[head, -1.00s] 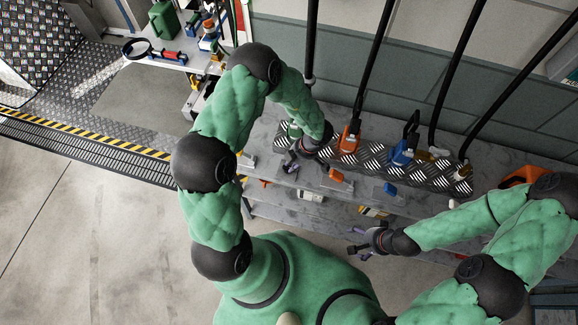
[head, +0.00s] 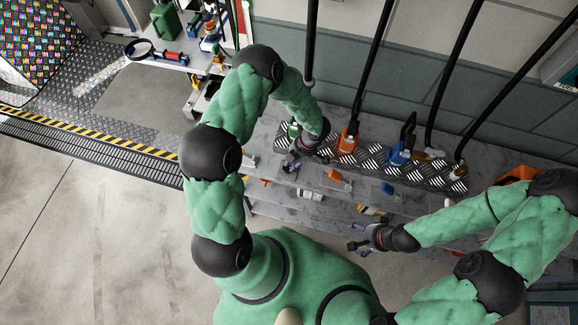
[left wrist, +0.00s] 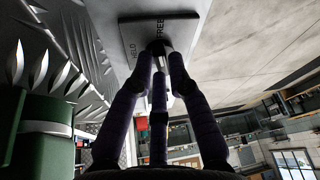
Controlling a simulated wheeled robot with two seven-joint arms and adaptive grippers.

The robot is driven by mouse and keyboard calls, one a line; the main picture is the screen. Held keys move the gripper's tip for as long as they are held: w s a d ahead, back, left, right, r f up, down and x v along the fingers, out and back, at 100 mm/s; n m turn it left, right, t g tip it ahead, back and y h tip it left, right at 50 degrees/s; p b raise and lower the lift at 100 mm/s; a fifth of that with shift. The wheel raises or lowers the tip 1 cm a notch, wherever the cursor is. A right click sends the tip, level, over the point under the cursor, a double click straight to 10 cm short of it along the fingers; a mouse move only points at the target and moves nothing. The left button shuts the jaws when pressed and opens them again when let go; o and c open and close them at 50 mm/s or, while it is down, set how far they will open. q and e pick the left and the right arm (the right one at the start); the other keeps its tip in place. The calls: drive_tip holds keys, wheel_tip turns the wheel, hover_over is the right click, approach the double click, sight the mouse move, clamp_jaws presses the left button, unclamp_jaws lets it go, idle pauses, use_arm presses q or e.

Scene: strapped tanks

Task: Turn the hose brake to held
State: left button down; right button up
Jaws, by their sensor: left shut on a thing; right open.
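The hose brake's label plate (left wrist: 132,32) shows in the left wrist view, a pale plate marked HELD on its left and FREE nearer its middle. A small grey lever (left wrist: 163,48) sticks out of it between my fingertips. My left gripper (head: 290,165) is at the front edge of the tread-plate shelf, its dark purple fingers (left wrist: 160,66) shut on the lever. The fingers hide much of the lever, so I cannot tell exactly which label it points to. My right gripper (head: 357,246) is open and empty, in front of the lower shelves.
The tread-plate strip (head: 375,165) bears an orange fitting (head: 348,140) and a blue fitting (head: 400,152), with black hoses rising behind. A green object (left wrist: 45,128) stands close left of my left fingers. Open floor (head: 100,240) lies to the left.

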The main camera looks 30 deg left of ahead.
use_arm(q)
drive_tip(key=shift+s+f, duration=0.1)
drive_tip(key=shift+s, duration=0.05)
drive_tip(key=shift+n+p, duration=0.7)
drive_tip(key=shift+a+n+g+h+p, duration=0.15)
drive_tip(key=shift+n+g+h+p, duration=0.25)
drive_tip(key=shift+n, duration=0.4)
drive_tip(key=c, duration=1.2)
unclamp_jaws()
drive_tip(key=shift+w, duration=0.2)
drive_tip(key=shift+w, duration=0.1)
drive_tip(key=p+v, duration=0.7)
drive_tip(key=v, duration=0.1)
